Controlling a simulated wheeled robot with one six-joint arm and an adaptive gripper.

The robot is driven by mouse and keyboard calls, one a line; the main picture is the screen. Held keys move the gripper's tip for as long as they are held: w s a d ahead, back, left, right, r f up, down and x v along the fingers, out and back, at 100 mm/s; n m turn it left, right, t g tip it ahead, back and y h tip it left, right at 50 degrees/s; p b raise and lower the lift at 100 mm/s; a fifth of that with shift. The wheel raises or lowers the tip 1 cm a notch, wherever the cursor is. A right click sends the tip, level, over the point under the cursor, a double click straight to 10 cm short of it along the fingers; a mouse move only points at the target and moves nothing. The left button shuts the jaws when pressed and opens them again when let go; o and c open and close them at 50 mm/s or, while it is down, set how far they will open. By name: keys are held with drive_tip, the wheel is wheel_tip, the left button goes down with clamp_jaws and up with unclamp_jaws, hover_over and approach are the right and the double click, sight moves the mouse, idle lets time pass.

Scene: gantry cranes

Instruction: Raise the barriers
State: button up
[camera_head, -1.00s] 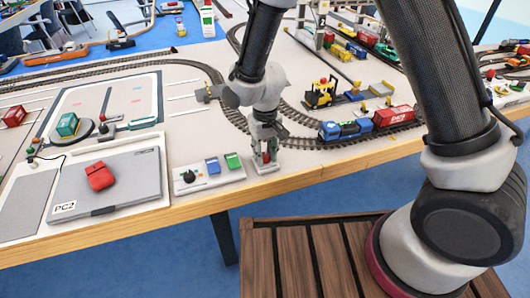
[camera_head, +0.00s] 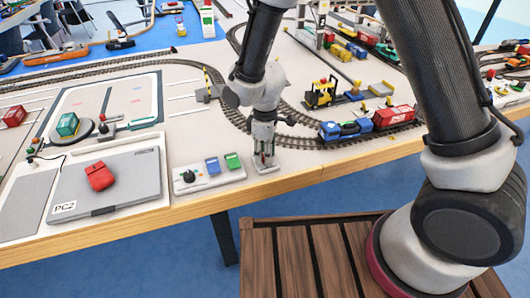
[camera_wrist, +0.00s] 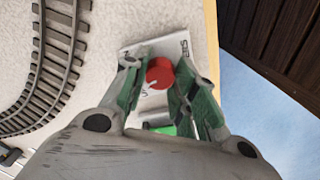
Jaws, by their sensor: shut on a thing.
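A small pale control box (camera_wrist: 180,47) lies at the table's front edge, with a round red knob (camera_wrist: 160,74) that has a white pointer line. My gripper (camera_head: 264,160) points down over this box. In the wrist view its green-padded fingers (camera_wrist: 157,76) stand on either side of the knob and are shut on it. In the head view the fingers hide most of the knob. A yellow-and-black striped barrier arm (camera_head: 207,80) stands close to upright on its grey base beside the track, left of my arm. Whether other barriers show is unclear.
A panel with a black knob and blue and green switches (camera_head: 210,172) lies left of the box. A blue-and-red train (camera_head: 370,124) stands on the curved track at right.

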drive_tip(key=n, duration=0.6)
drive_tip(key=shift+n, duration=0.3)
idle(0.4)
drive_tip(key=o, duration=1)
drive_tip(key=shift+o, duration=0.2)
wheel_tip(320, 180, up, 12)
